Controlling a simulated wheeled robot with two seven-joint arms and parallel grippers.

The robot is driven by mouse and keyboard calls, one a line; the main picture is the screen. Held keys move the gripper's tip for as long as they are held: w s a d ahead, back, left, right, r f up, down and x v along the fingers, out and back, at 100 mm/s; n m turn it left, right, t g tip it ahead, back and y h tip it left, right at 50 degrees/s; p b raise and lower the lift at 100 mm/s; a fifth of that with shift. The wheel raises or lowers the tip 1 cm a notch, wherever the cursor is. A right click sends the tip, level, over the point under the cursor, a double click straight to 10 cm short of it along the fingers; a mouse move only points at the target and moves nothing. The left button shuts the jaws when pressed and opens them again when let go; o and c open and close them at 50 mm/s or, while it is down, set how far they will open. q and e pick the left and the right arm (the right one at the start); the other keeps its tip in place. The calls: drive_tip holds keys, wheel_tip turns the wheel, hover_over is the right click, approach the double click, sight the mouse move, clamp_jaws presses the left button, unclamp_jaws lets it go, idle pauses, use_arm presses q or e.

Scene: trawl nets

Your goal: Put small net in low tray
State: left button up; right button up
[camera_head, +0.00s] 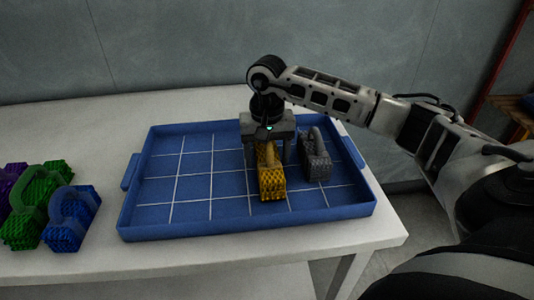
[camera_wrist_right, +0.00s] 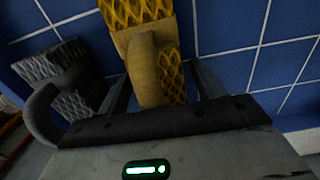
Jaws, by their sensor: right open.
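The low tray (camera_head: 160,222) is a shallow blue tray with a white grid, lying on the table. A yellow net bundle (camera_head: 272,185) with a loop handle sits in its middle right part; it also shows in the wrist view (camera_wrist_right: 140,14). A dark grey net bundle (camera_head: 318,166) sits in the tray to its right and shows at the left of the wrist view (camera_wrist_right: 75,65). My right gripper (camera_head: 268,155) is over the yellow bundle, open, with its fingers on either side of the handle. My left gripper is out of view.
Green (camera_head: 45,188), blue (camera_head: 70,215) and purple (camera_head: 10,185) net bundles stand close together on the white table (camera_head: 90,125), left of the tray. The tray's left half is empty. A grey wall (camera_head: 180,45) rises behind the table.

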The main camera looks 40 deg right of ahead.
drive_tip(key=shift+r, duration=0.35)
wheel_tip(320, 180, up, 12)
drive_tip(key=shift+f+p, duration=0.15)
drive_tip(key=shift+p, duration=0.15)
idle(0.3)
